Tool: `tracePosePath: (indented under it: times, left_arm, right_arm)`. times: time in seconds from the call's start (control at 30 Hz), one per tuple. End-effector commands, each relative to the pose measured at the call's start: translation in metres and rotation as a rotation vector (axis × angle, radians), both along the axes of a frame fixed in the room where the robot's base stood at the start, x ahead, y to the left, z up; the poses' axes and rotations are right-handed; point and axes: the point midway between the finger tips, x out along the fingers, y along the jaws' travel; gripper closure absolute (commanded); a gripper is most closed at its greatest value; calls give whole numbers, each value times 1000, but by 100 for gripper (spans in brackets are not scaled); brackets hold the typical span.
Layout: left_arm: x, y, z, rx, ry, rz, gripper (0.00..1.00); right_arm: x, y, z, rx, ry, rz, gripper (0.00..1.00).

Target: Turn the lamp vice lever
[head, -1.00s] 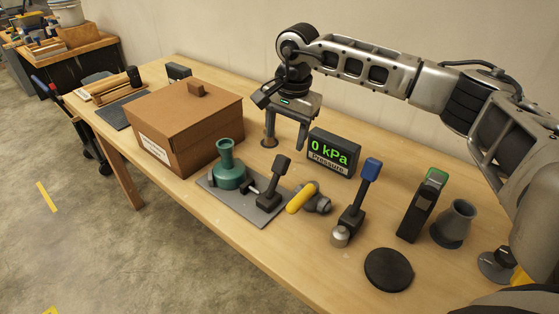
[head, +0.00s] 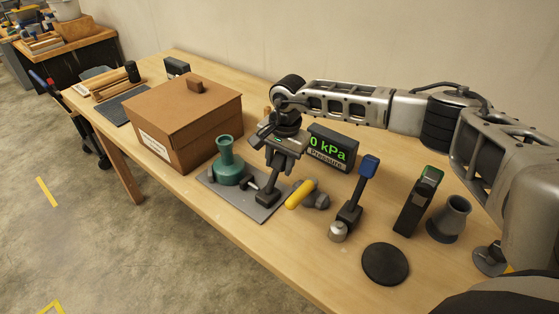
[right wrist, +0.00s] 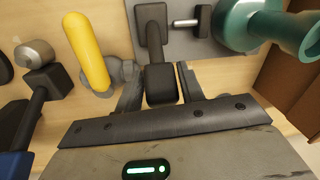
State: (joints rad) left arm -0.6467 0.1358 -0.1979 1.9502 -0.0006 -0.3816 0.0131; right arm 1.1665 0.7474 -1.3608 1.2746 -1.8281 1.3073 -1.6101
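The black lever (head: 274,186) stands up from a grey base plate (head: 262,213) that also bears a teal flask-shaped body (head: 229,170). In the right wrist view, the lever's thick dark grip (right wrist: 161,84) lies between the two fingers of my right gripper (right wrist: 161,88). The fingers look open, on either side of the grip; whether one touches it I cannot tell. In the head view my right gripper (head: 281,166) is over the lever's top and hides it. My left gripper is not in view.
A yellow-handled valve (head: 302,193) is close right of the lever, with a pressure display (head: 330,148) behind it. A blue-tipped lever (head: 362,185) stands farther right. A brown box (head: 190,120) is to the left. The table's front edge runs near the plate.

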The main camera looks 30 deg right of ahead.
Motion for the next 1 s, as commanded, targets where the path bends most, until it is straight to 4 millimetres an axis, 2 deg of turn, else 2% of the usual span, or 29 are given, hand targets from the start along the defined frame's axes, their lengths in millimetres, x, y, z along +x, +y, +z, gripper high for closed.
tracePosePath:
  times: [0.03,0.1,0.13,0.47,1.0]
  left_arm:
    - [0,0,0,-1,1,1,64]
    - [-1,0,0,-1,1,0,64]
    - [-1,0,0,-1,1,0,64]
    - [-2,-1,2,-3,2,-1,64]
    - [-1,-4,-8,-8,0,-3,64]
  right_arm:
    - [0,0,0,0,0,0,76]
    - [0,0,0,0,0,0,95]
    - [0,0,0,0,0,0,100]
    - [-2,4,3,-51,-22,3,100]
    - [-12,33,11,-396,-169,5,100]
